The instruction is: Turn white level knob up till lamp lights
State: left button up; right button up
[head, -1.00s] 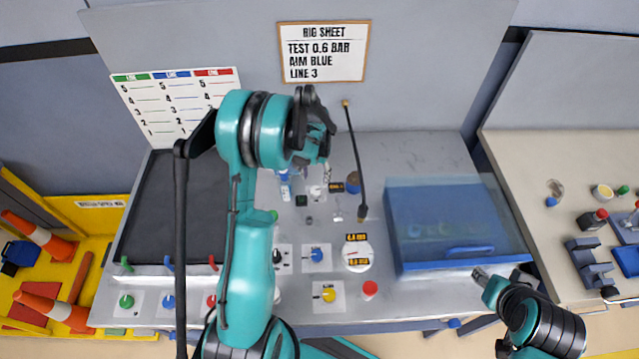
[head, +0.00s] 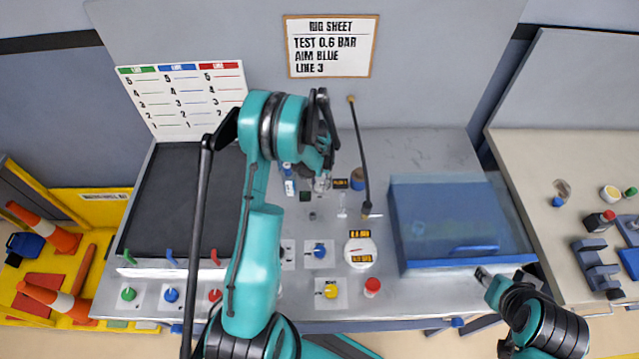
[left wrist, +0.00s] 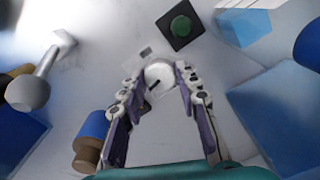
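The white level knob (left wrist: 158,76) is round, with a dark mark on its lower left edge in the left wrist view. My left gripper (left wrist: 160,82) points down at it, with one fingertip on each side of the knob. Whether the fingers press on it I cannot tell. In the head view the left gripper (head: 324,160) hangs over the back of the bench panel, partly covering the knob. A dark green round cap on a black square base (left wrist: 181,27) lies just beyond the knob; it shows no glow. My right gripper (head: 482,274) is low by the blue box; its fingers are unclear.
A blue translucent box (head: 445,222) stands right of the panel. A thin dark stalk (head: 361,155) rises close to the right of the left gripper. Blue and yellow knobs, a white dial (head: 360,253) and a red button (head: 372,287) lie in front.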

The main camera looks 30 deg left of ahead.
aim_at(319, 186)
pick_arm(q)
jog(key=shift+f+m+b, duration=0.25)
jog(key=shift+m+b, duration=0.45)
jog(key=shift+b, duration=0.05)
jog(key=shift+r+m+b, duration=0.2)
jog(key=shift+m+b, duration=0.3)
jog(key=shift+m, duration=0.4)
jog(key=o, duration=1.2)
jog(key=shift+c, duration=0.2)
jog(key=shift+r, duration=0.1)
notch_tip(319, 186, up, 12)
